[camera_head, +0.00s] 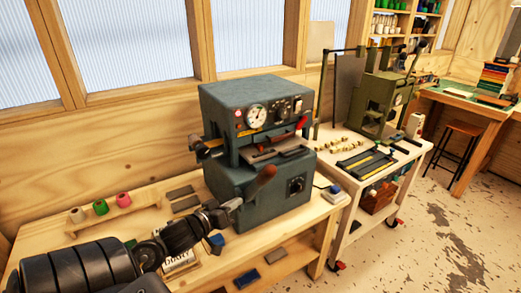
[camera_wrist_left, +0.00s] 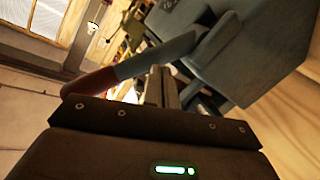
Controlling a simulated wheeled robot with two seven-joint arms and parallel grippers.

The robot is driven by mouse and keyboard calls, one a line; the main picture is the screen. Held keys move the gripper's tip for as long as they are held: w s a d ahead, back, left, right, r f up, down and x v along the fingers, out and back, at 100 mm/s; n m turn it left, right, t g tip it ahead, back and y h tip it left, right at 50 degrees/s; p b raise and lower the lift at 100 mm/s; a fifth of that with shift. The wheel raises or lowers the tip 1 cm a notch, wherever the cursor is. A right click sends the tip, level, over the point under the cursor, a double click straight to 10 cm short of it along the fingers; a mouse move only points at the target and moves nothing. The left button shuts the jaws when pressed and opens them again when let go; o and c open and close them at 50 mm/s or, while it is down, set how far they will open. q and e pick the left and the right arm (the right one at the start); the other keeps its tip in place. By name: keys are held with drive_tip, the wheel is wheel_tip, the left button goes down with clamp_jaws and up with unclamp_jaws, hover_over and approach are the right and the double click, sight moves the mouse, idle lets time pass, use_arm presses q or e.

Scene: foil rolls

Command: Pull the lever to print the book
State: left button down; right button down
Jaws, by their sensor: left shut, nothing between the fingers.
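The blue-grey press (camera_head: 240,105) stands on the wooden bench, with a dial and knobs on its front. Its lever (camera_head: 263,180) has a red-brown grip and points up and right from the press's lower front. In the left wrist view the lever (camera_wrist_left: 92,82) crosses beyond the fingers, its grip to the left and its grey-blue shank to the right. My left gripper (camera_head: 235,204) is shut and empty close to the lever's lower end; whether it touches is unclear. The fingers (camera_wrist_left: 160,86) show together in the wrist view. A pale book with dark lettering (camera_head: 180,262) lies partly hidden behind my left arm.
Thread spools (camera_head: 100,207) stand at left.

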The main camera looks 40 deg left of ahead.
use_arm(q)
drive_tip(key=s+d+r+t+h, duration=0.1)
drive_tip(key=r+h, duration=0.1)
drive_tip(key=r, duration=0.6)
drive_tip(key=s+d+r+m+t+h, duration=0.1)
drive_tip(key=s+r+t+h, duration=0.1)
drive_tip(key=r, duration=0.6)
drive_tip(key=shift+r+h+p, duration=0.3)
drive_tip(key=shift+p, duration=0.15)
drive_tip(key=shift+w+d, duration=0.1)
drive_tip(key=shift+w, duration=0.05)
wheel_tip(320, 180, up, 2)
drive_tip(key=p, duration=0.3)
hover_over(261, 173)
drive_tip(key=w+a, duration=0.1)
drive_tip(key=a, duration=0.1)
drive_tip(key=shift+w, duration=0.2)
drive_tip(key=shift+s+d+f, duration=0.15)
drive_tip(key=shift+d+f, duration=0.1)
drive_tip(key=shift+f, duration=0.4)
drive_tip(key=shift+s+d+f, duration=0.15)
drive_tip(key=shift+d+f, duration=0.1)
drive_tip(key=shift+f, duration=0.35)
drive_tip(key=shift+s+d+f, duration=0.35)
drive_tip(key=shift+s+f, duration=0.05)
drive_tip(key=shift+f, duration=0.2)
drive_tip(key=shift+w+f, duration=0.1)
